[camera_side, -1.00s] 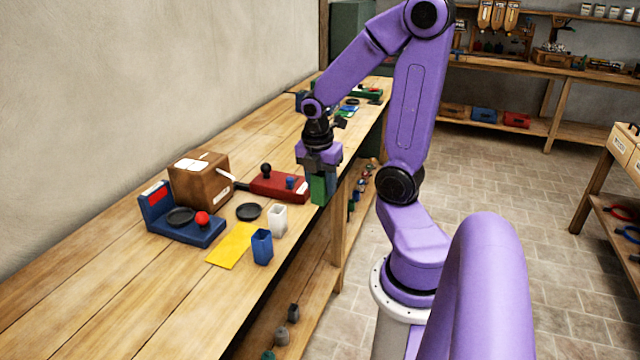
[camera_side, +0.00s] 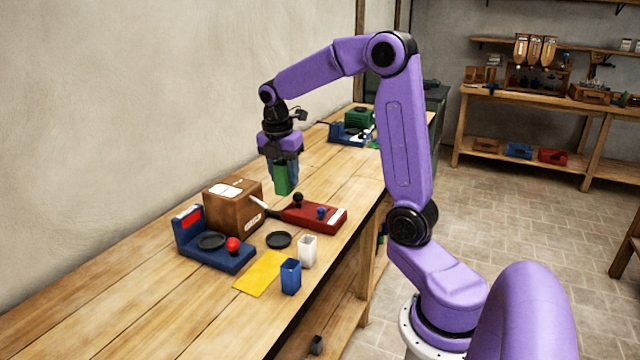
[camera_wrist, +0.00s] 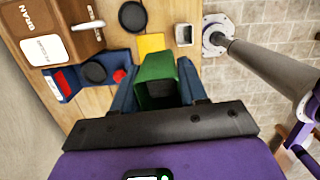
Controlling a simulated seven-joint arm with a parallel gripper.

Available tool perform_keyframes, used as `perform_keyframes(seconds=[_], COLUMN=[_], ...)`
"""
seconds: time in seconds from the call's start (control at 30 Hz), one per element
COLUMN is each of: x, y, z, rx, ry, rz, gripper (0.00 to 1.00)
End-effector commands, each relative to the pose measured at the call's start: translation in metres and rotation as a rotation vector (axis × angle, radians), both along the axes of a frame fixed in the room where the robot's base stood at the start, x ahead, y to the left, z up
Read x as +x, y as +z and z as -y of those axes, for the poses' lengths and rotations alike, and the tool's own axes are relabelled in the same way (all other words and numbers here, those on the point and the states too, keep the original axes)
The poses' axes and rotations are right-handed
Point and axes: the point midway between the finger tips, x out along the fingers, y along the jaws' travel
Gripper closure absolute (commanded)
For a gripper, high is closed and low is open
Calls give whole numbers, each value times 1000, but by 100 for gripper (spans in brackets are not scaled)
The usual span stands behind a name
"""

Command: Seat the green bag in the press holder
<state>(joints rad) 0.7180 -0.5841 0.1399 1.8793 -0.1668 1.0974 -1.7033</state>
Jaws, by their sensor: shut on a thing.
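My gripper (camera_side: 280,172) is shut on the green bag (camera_side: 281,181) and holds it above the bench, near the back of the brown box. In the wrist view the bag (camera_wrist: 155,68) sits between my two blue-grey fingers, with a dark opening or hollow facing the camera. I cannot tell for sure which thing is the press holder.
A brown box (camera_side: 233,205) with a spout stands close by. A blue scale-like unit (camera_side: 215,257) with a red knob, a black dish (camera_side: 279,240), a yellow sheet (camera_side: 262,272), a white cup (camera_side: 307,251) and a blue cup (camera_side: 290,277) are nearer. A wall runs along the left.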

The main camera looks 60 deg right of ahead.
Motion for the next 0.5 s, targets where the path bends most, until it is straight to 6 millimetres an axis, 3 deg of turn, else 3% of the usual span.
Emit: perform_keyframes(seconds=[0.03,0.2,0.5], x=[18,73,154], y=[0,-1,-14], z=[-4,-16,-41], rx=[0,0,1], ry=[17,72,164], rz=[-2,-3,-2], gripper=[90,90,90])
